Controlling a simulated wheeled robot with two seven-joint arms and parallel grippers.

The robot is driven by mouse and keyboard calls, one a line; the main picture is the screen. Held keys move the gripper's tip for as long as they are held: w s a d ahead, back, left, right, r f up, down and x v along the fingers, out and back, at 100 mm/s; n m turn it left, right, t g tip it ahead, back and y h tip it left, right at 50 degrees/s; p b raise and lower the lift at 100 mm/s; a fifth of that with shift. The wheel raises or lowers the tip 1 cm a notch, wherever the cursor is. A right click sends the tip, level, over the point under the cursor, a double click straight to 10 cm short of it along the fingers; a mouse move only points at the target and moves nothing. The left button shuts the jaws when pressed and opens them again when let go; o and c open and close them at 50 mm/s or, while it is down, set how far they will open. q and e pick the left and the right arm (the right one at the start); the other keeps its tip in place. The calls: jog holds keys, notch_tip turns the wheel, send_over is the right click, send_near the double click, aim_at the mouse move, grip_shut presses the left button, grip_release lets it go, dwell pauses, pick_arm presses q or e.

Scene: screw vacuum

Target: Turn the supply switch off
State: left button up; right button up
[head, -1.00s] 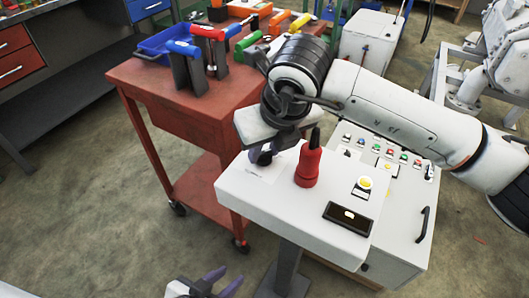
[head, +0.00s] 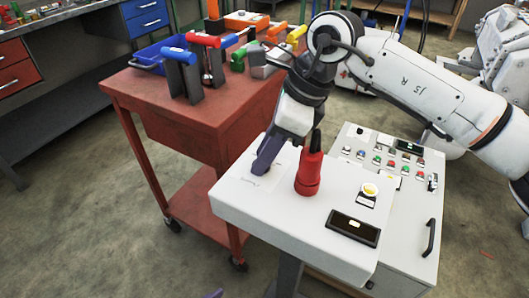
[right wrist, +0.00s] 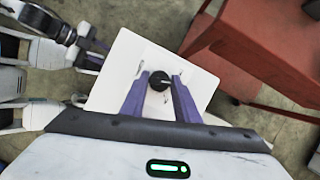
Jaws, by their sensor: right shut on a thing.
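A black round knob (right wrist: 158,85) with a pale mark sits on the white panel in the right wrist view. It appears to be the supply switch. My right gripper (right wrist: 158,84) is shut on it, with one purple finger on each side. In the head view my right gripper (head: 264,160) points down at the left part of the white pedestal top (head: 290,215) and hides the knob. My left gripper (right wrist: 92,56) shows at the left of the right wrist view, its fingers apart and empty. In the head view only a purple tip shows at the bottom edge.
A red device with a black tip (head: 309,172) stands close right of my right gripper. A yellow button (head: 370,190) and a dark display (head: 353,227) lie farther right. A control box with buttons (head: 395,165) stands behind. A red tool cart (head: 165,115) stands left.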

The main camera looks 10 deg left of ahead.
jog(key=n+g, duration=0.1)
jog(key=n, duration=0.1)
jog(key=shift+w+r+n, duration=0.1)
jog(key=shift+n, duration=0.2)
jog(key=shift+n+g+p, duration=0.3)
jog(key=shift+n+p, duration=0.15)
jog(key=shift+n, duration=0.35)
jog(key=shift+w+n+h, duration=0.1)
jog(key=shift+n+h, duration=0.2)
jog(key=shift+n, duration=0.1)
jog(key=o, duration=1)
jog(key=shift+o, duration=0.2)
jog(key=p+v, duration=0.1)
jog(key=v, duration=0.9)
jog(key=shift+w, duration=0.2)
